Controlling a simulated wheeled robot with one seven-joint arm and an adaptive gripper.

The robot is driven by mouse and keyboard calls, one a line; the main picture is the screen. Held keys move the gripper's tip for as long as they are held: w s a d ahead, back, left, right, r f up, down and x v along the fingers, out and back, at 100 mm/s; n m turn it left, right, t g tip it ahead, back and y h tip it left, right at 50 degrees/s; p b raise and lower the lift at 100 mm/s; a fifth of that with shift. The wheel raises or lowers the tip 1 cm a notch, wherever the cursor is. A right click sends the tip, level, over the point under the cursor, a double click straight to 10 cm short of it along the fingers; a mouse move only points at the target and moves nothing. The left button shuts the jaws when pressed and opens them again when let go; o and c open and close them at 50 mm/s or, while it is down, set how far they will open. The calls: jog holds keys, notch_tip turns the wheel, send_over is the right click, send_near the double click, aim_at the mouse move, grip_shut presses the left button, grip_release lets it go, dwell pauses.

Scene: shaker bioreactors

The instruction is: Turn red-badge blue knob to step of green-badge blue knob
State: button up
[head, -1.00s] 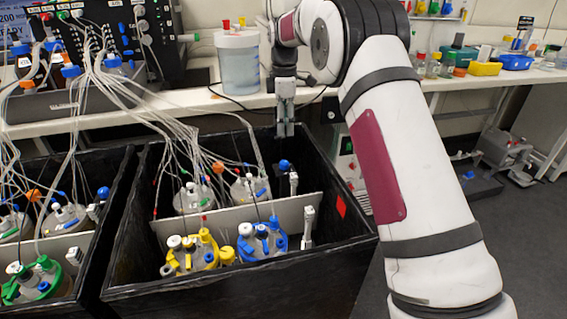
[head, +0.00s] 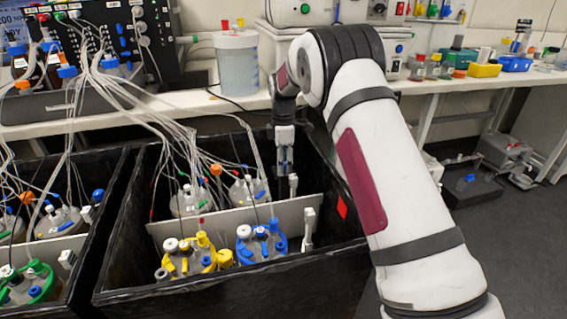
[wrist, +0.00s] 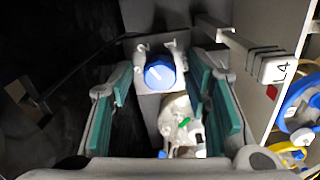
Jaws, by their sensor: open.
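A blue knob (wrist: 159,72) with a slanted white mark sits on a pale mount in the wrist view. My gripper (head: 284,168) is down inside the right black box, in front of the same knob, which it hides in the head view. In the wrist view its teal-padded fingers are open, one on each side of the knob, with a gap to both. A red badge (head: 341,208) is on that box's right inner wall. I cannot make out a green badge.
A glass vessel (wrist: 178,112) lies just beside the knob, and a white bar labelled L4 (wrist: 276,68) is to the right. A white divider (head: 225,217) crosses the box. Several thin tubes hang into the vessels from the left.

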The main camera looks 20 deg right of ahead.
grip_shut()
jog(key=shift+m, duration=0.3)
jog(key=m, duration=0.4)
jog(key=shift+m, duration=0.3)
jog(key=m, duration=0.4)
jog(key=shift+m+p, duration=0.3)
jog(key=m, duration=1.3)
jog(key=shift+m, duration=0.7)
